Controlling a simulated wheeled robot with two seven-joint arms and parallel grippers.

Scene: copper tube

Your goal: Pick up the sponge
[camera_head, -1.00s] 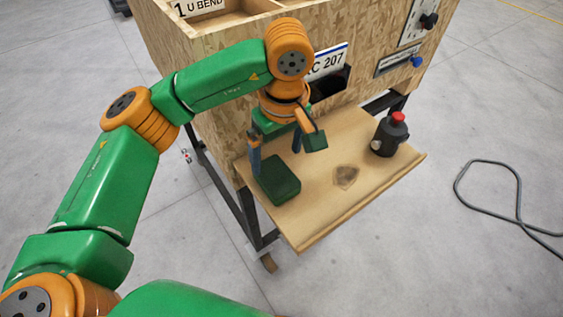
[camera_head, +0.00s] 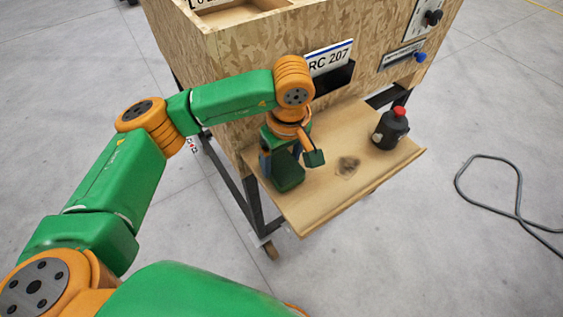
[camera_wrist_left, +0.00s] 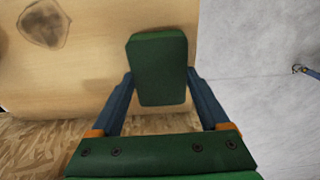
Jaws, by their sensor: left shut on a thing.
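The sponge (camera_head: 288,174) is a dark green block at the left end of the wooden shelf. It also shows in the left wrist view (camera_wrist_left: 158,68), between the two blue fingers. My left gripper (camera_head: 278,165) is down at the sponge from above and is shut on it, with a finger at each side. In the left wrist view my left gripper (camera_wrist_left: 158,88) has its fingertips against the sponge's sides. I cannot tell whether the sponge touches the shelf or is slightly raised. My right gripper is not in view.
The wooden shelf (camera_head: 325,200) juts from a chipboard cabinet (camera_head: 235,50). A dark smudge (camera_head: 348,166) marks its middle. A dark bottle with a red cap (camera_head: 391,129) stands at its right end. A black cable (camera_head: 490,157) lies on the floor to the right.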

